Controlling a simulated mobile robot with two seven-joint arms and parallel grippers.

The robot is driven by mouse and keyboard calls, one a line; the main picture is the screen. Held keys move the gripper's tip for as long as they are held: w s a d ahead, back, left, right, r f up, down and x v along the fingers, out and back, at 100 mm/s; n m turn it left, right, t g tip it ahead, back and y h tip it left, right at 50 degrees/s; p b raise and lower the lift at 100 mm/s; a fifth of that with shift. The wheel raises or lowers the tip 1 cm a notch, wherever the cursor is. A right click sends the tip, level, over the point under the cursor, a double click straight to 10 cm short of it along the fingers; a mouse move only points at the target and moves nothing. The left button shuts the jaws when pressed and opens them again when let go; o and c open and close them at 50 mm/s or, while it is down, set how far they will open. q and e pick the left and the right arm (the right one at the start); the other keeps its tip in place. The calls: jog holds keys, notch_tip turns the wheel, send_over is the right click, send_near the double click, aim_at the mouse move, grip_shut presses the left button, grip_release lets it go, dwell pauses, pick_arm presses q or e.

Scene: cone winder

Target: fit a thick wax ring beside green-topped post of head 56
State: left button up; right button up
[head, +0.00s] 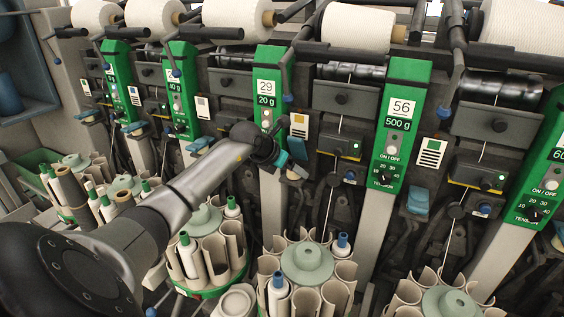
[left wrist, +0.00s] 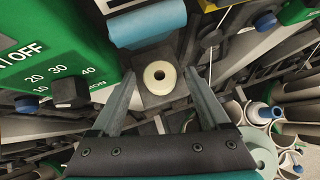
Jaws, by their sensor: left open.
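Head 56 is marked on a green panel (head: 401,125) right of centre in the head view, with a pale ON/OFF button and a black tension knob. My left gripper (head: 292,165) is beside the lower end of the head 29 panel (head: 267,88), left of head 56. In the left wrist view my left gripper (left wrist: 160,78) is open. A cream ring (left wrist: 160,77) with a dark hole shows between its fingers, apart from both; I cannot tell how thick it is. A blue cylinder (left wrist: 147,24) lies just above it. My right gripper is out of view.
Round magazines with bobbins stand below the heads, one with a pale green hub (head: 307,262). White yarn cones (head: 357,27) hang above. A grey box with a yellow edge (head: 339,143) sits between heads 29 and 56. A green panel (left wrist: 55,55) is close on the left in the wrist view.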

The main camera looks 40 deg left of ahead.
pick_arm(q)
jog(key=v, duration=1.2)
jog(key=shift+p, duration=0.4)
